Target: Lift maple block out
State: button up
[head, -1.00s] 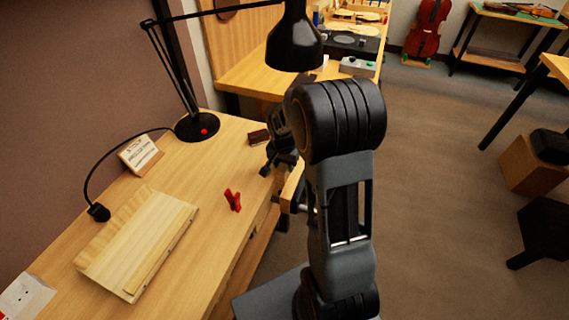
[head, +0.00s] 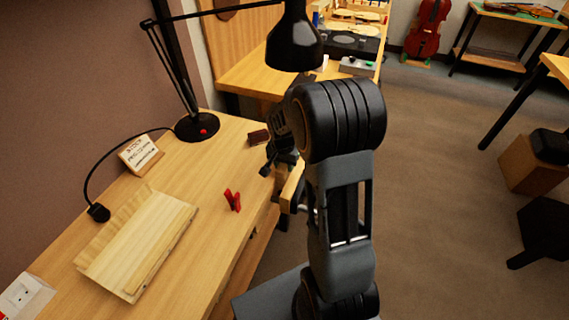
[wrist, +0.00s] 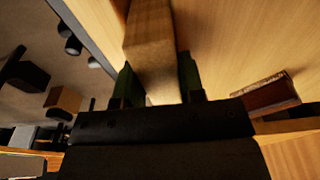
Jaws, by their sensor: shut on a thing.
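My gripper (wrist: 157,78) is shut on the maple block (wrist: 150,38). In the wrist view the pale block runs between its two green-padded fingers, with one finger on each side, and continues to the top edge. In the head view my gripper (head: 277,163) is at the bench's right edge, just above the wooden vise jaw (head: 291,187). My arm hides most of the vise, and the block is hard to make out there. I cannot tell whether the block is clear of the vise.
A dark brown block (head: 258,136) lies on the bench beside my gripper; it also shows in the wrist view (wrist: 270,95). A red clamp-like piece (head: 232,200), a pale wooden board (head: 140,240), a small sign (head: 141,155) and a black lamp (head: 197,126) stand on the bench.

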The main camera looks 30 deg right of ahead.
jog(key=shift+r+p, duration=0.55)
jog(key=shift+r, duration=0.25)
dwell(0.7)
jog(key=shift+r+p, duration=1.8)
jog(key=shift+r, duration=0.7)
notch_tip(320, 180, up, 7)
jog(key=p, duration=0.5)
jog(key=shift+a, duration=0.1)
